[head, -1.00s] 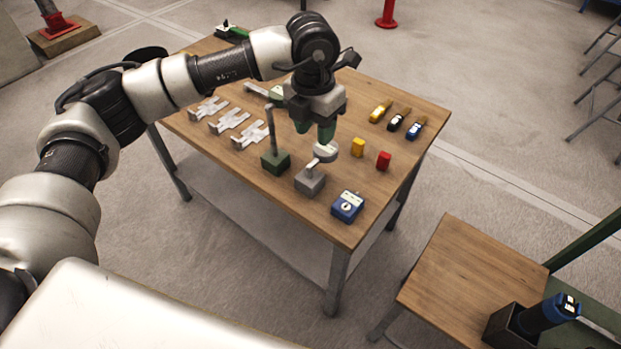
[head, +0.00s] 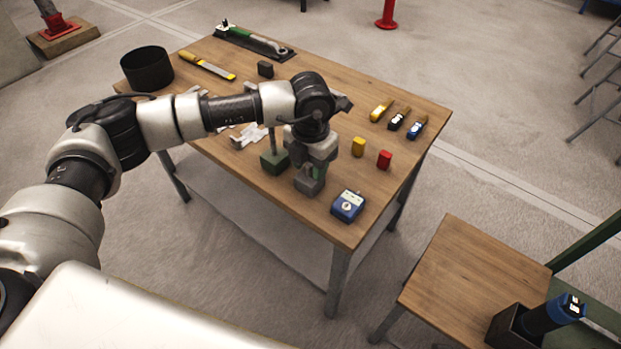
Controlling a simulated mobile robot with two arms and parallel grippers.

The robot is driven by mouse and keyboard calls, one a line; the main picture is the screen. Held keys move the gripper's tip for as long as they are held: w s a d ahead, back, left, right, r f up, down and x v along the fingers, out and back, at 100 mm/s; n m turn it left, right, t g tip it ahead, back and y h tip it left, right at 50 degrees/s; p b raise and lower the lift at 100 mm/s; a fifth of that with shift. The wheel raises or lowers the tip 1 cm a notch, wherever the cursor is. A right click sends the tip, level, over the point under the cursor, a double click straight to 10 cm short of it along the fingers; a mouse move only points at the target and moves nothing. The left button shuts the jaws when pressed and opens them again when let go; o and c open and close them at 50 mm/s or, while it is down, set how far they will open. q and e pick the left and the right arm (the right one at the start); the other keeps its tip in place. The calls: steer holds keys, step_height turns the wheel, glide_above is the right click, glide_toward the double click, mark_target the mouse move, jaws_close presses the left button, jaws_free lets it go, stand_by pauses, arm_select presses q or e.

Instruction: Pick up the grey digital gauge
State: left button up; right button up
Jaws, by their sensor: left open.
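A grey block (head: 308,186) stands near the front edge of the wooden table; it is the lower part of what looks like the grey gauge. Its round, pale top is now hidden behind my gripper. My left gripper (head: 315,170) is open and points down over it, with a green fingertip close beside the block. I cannot tell whether the finger touches it. My right gripper is not in view.
A dark green block with an upright post (head: 275,160) stands close on the left. A blue device (head: 347,206) lies to the right. Yellow (head: 358,146) and red (head: 384,160) blocks stand further right. A black cylinder (head: 147,68) stands at the back left.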

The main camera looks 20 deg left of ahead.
arm_select(q)
jaws_close()
steer(key=shift+r, duration=0.15)
stand_by(1.2)
